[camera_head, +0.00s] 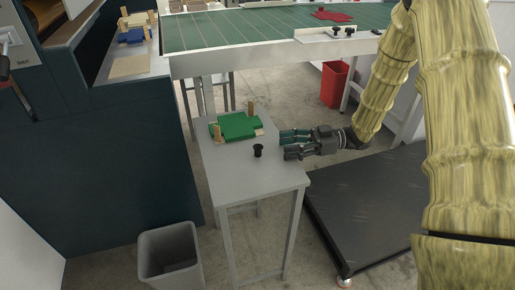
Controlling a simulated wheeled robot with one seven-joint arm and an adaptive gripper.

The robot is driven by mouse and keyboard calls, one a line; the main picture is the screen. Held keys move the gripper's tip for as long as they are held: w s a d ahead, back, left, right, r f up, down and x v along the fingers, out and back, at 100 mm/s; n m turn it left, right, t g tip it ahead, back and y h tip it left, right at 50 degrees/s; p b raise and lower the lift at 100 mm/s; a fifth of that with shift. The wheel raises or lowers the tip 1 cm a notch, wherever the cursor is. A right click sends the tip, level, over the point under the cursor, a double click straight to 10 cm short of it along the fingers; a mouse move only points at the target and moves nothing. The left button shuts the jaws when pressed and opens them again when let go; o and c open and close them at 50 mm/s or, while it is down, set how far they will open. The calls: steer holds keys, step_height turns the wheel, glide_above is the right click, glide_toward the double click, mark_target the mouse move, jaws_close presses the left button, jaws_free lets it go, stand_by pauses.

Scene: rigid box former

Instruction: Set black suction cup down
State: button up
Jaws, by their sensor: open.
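The black suction cup (258,151) stands upright on the small grey table (229,182), near the middle of its top. My gripper (283,145) reaches in from the right, with its fingers pointing left. It is open, and a small gap shows between its fingertips and the cup. Nothing shows between the fingers.
A green block form (238,126) with wooden pieces lies behind the cup on the same table. A grey bin (170,256) stands at front left, and a black platform cart (370,200) at right. A green-topped bench (240,30) and a red bin (334,83) are behind.

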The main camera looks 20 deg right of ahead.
mark_target(258, 147)
steer(key=a, duration=0.3)
steer(key=w+a, duration=0.1)
steer(key=a, duration=0.2)
steer(key=a+b, duration=0.1)
steer(key=a, duration=0.2)
steer(key=shift+w+a+f, duration=0.1)
steer(key=shift+w+a, duration=0.05)
steer(key=shift+a, duration=0.15)
steer(key=c, duration=1)
